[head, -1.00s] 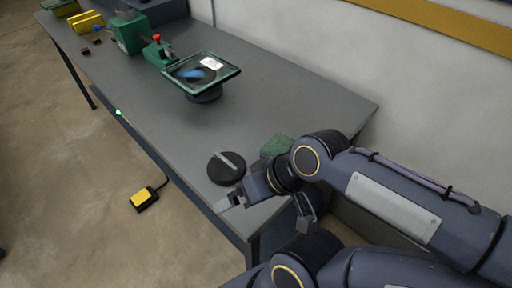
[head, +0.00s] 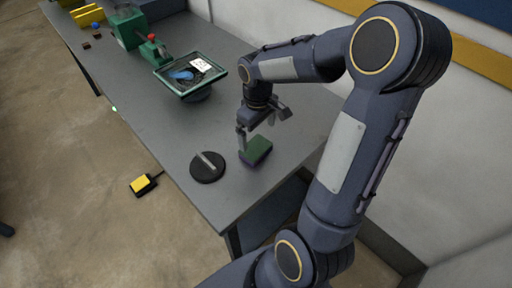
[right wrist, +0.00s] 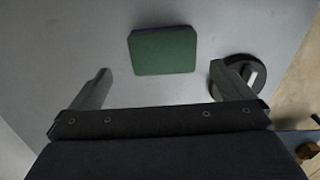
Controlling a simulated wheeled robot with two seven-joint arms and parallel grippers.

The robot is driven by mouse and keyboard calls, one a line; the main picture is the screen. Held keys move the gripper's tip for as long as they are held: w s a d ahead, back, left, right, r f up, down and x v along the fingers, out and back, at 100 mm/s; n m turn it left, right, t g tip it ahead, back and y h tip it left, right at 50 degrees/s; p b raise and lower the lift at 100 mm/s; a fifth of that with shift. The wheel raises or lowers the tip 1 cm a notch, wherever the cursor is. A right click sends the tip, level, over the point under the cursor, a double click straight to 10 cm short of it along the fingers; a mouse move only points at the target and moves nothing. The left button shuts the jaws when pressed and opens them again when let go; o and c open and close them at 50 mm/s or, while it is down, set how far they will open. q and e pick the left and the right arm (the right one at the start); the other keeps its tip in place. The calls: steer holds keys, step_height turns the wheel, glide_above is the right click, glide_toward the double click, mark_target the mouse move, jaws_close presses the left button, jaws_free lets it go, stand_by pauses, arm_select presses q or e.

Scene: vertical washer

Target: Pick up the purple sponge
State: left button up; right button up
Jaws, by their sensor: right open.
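The purple sponge (head: 256,151) lies on the grey table near its front right end. Its top is green and purple shows along its lower edge. It also shows in the right wrist view (right wrist: 163,50), green side facing the camera, with a thin purple strip at its far edge. My right gripper (head: 263,126) is open and empty above the table beside the sponge. In the right wrist view the sponge lies ahead, between the lines of the two spread fingers. I cannot tell the exact gap. My left gripper is not in view.
A round black disc with a grey bar (head: 207,166) lies just left of the sponge; it sits by one finger in the right wrist view (right wrist: 238,78). A green-rimmed tray (head: 190,73) stands farther back. The table end (head: 228,226) is near.

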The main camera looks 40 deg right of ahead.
mark_target(256, 147)
steer(key=f, duration=0.3)
steer(key=f+p, duration=0.1)
steer(key=f, duration=0.2)
steer(key=shift+w+a+f, duration=0.15)
steer(key=shift+a+f, duration=0.05)
steer(key=shift+f, duration=0.1)
steer(key=c, duration=0.8)
